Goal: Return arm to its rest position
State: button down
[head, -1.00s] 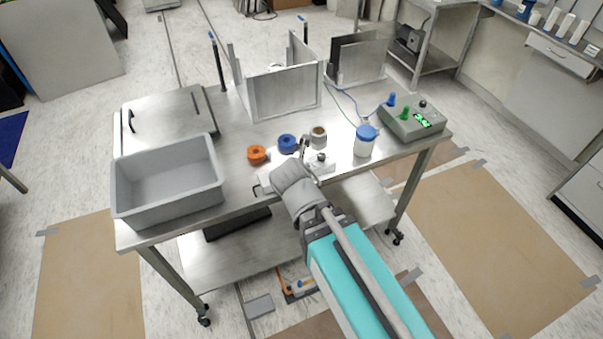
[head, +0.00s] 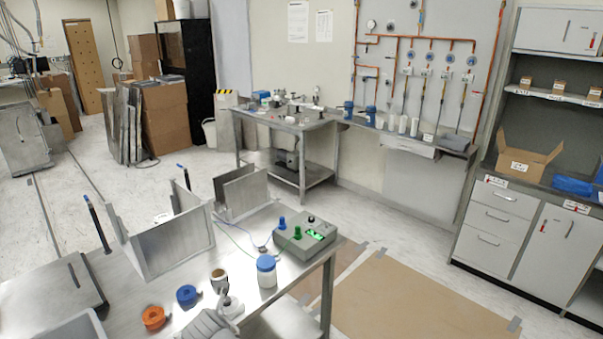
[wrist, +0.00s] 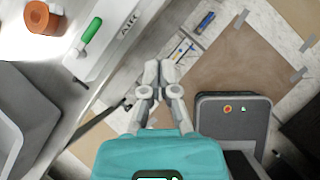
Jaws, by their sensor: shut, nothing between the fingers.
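My gripper (wrist: 158,78) shows in the wrist view with its grey fingers together and nothing between them. Below it, in the picture, is brown paper on the floor, beside the front edge of the steel table (head: 130,290). A white plate (wrist: 112,32) marked AIR, with a green handle (wrist: 90,31), lies on the table at the upper left of the wrist view, apart from the fingers.
On the table stand an orange roll (head: 153,317), a blue roll (head: 187,294), a blue-lidded jar (head: 266,271) and a grey control box (head: 305,238). A grey bin (head: 78,328) is at the lower left. Brown paper (head: 400,300) covers clear floor to the right.

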jog(key=w+d+f+m+g, duration=0.1)
jog(key=d+m+g, duration=0.1)
jog(key=d+m, duration=1)
jog(key=w+d+f+m+g, duration=0.1)
jog(key=d+m+g, duration=0.2)
jog(key=d+m, duration=0.8)
jog(key=w+d+f+m+g+h, duration=0.1)
jog(key=w+d+m+g, duration=0.1)
jog(key=d+m, duration=1)
jog(key=shift+d+f+m, duration=0.3)
jog(key=shift+d+f, duration=0.05)
jog(key=shift+d, duration=0.8)
